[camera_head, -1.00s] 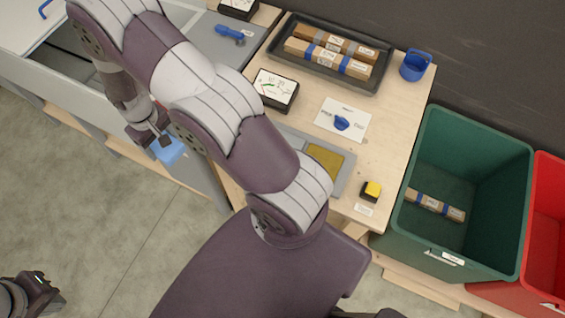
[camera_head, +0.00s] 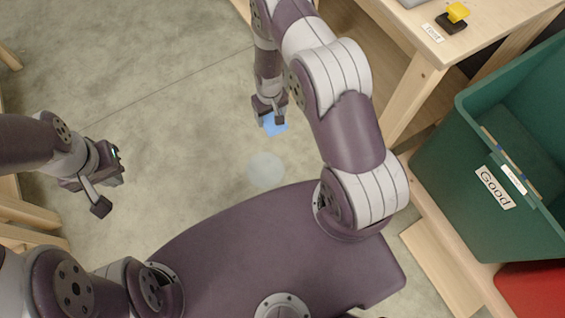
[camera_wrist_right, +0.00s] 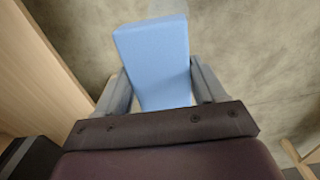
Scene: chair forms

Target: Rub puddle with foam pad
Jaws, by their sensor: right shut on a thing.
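The puddle (camera_head: 266,170) is a pale, roundish, translucent patch on the concrete floor, close in front of my base. The foam pad (camera_head: 274,124) is a light blue block. My right gripper (camera_head: 271,112) is shut on it and points down, just beyond the puddle in the head view; the pad's height over the floor is hard to judge. In the right wrist view the pad (camera_wrist_right: 153,60) sits between the two grey fingers and sticks out past them. My left gripper (camera_head: 100,190) hangs at the left, away from both; its finger gap is unclear.
A wooden workbench (camera_head: 425,70) with a yellow-and-black item (camera_head: 455,17) stands at the upper right. A green bin (camera_head: 440,160) labelled "Good" and a red bin (camera_head: 535,288) are at the right. Wooden framing (camera_head: 28,222) is at the left. The floor around the puddle is clear.

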